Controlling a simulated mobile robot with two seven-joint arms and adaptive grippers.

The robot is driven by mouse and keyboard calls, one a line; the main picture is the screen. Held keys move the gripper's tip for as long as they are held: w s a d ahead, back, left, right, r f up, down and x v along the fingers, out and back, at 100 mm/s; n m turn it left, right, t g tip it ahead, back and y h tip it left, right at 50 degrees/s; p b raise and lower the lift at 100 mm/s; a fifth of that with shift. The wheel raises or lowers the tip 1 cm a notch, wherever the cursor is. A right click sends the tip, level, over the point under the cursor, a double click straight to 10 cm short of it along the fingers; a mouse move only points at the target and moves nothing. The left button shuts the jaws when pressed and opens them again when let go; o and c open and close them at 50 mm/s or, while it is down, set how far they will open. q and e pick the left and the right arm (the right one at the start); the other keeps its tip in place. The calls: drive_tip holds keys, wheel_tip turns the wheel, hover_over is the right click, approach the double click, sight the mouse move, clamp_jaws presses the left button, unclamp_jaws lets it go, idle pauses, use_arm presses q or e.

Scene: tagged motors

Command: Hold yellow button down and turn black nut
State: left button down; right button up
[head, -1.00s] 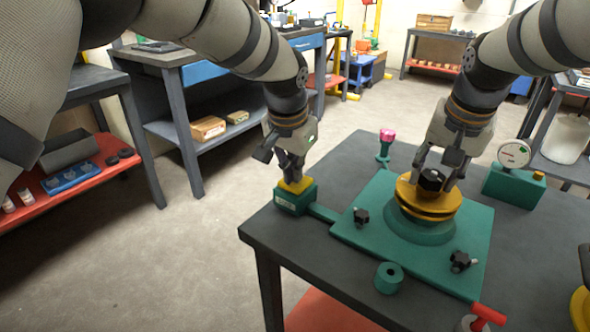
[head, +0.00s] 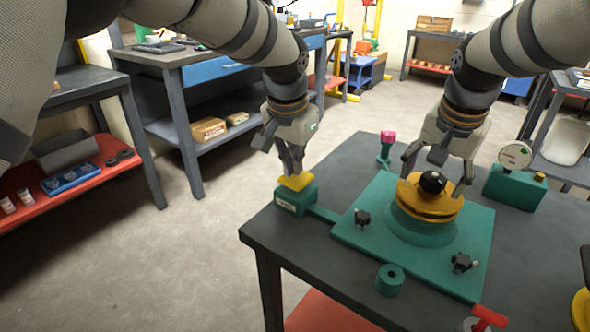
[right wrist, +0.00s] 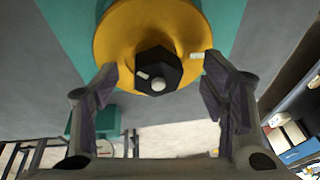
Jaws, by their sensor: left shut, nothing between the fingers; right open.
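The yellow button (head: 295,182) sits on a small green box (head: 296,201) at the table's left corner. My left gripper (head: 294,171) is shut and empty, its tips right over the button; whether they touch it is unclear. The black nut (head: 432,182) is on the yellow disc (head: 420,203) of the green round housing. My right gripper (head: 434,178) is open, one finger on each side of the nut. In the right wrist view the nut (right wrist: 158,70) stands apart from both fingers. A pale mark shows on the nut and another on the disc's edge (right wrist: 196,56).
On the green plate (head: 375,240) are two small black knobs (head: 362,217) (head: 463,263). A pink-topped post (head: 387,140), a gauge box (head: 514,182), a green ring (head: 389,279) and a red-handled item (head: 488,317) stand around it. The dark table (head: 300,240) is otherwise mostly clear.

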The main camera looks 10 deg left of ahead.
use_arm(q)
drive_tip(key=shift+r, duration=2.9)
use_arm(e)
wheel_tip(320, 180, up, 7)
drive_tip(key=shift+r+p, duration=0.15)
drive_tip(key=shift+p, duration=0.3)
drive_tip(key=shift+r, duration=0.45)
use_arm(q)
wheel_tip(320, 180, up, 3)
drive_tip(key=shift+s+r+t, duration=0.15)
drive_tip(key=shift+t, duration=0.15)
